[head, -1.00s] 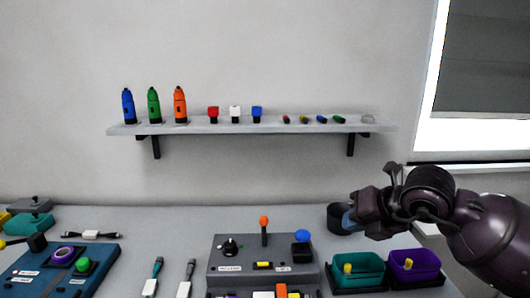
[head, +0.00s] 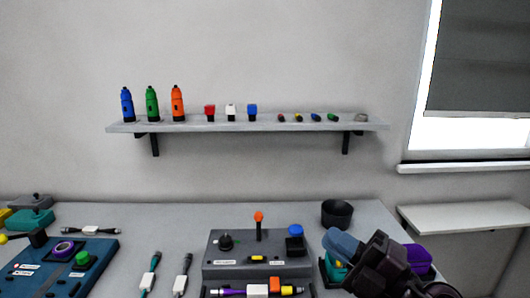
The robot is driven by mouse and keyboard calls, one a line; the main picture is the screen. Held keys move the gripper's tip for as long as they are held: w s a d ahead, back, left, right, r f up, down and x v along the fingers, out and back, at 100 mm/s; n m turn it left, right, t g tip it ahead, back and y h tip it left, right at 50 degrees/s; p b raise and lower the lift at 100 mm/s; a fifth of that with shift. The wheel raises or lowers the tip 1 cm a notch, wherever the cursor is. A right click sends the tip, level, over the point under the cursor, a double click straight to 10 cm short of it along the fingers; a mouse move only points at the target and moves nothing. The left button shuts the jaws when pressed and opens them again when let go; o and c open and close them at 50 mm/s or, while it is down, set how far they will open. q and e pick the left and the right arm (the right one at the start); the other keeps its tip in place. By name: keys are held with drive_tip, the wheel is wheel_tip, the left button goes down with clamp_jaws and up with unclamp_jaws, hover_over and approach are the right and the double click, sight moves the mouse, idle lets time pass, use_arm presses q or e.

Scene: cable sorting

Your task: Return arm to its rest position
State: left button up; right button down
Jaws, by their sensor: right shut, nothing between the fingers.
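My right gripper (head: 343,248) shows at the lower right, its blue-grey fingertips shut with nothing between them. It is in front of a teal bin (head: 328,270) and a purple bin (head: 419,259), hiding much of both. Cables with white connectors lie on the table: one (head: 92,230) at the left back, and two (head: 149,274) (head: 182,277) in the front middle. My left gripper is not in view.
A grey control box (head: 225,262) with an orange-topped lever stands in the middle, a blue panel (head: 50,268) at the left. A black cup (head: 337,213) stands behind my gripper. A wall shelf (head: 240,126) holds bottles and small blocks. A side ledge (head: 465,217) is clear.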

drive_tip(key=s+d+f+m+t+h, duration=0.2)
drive_tip(key=d+f+m+h, duration=0.55)
drive_tip(key=m+h, duration=0.4)
drive_tip(key=s+d+f+m+t+h, duration=0.25)
drive_tip(key=d+f+m+h, duration=0.6)
drive_tip(key=m, duration=0.45)
drive_tip(key=s+f+m+g, duration=0.2)
drive_tip(key=s+f+g, duration=0.55)
drive_tip(key=s, duration=0.35)
drive_tip(key=s+f+m+g, duration=0.2)
drive_tip(key=s+f+g, duration=0.4)
drive_tip(key=s+f, duration=0.3)
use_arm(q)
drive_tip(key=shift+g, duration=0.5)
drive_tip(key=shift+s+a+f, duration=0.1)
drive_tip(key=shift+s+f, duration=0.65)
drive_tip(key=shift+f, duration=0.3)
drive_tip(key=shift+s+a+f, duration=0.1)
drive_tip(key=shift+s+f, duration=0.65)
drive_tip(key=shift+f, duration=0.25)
use_arm(e)
drive_tip(key=w+f+n+t+y, duration=0.1)
drive_tip(key=w+f+t, duration=0.5)
drive_tip(key=f+t, duration=0.1)
drive_tip(key=shift+w+f+t+y, duration=0.2)
drive_tip(key=shift+w+t+y, duration=0.1)
drive_tip(key=shift+t, duration=0.2)
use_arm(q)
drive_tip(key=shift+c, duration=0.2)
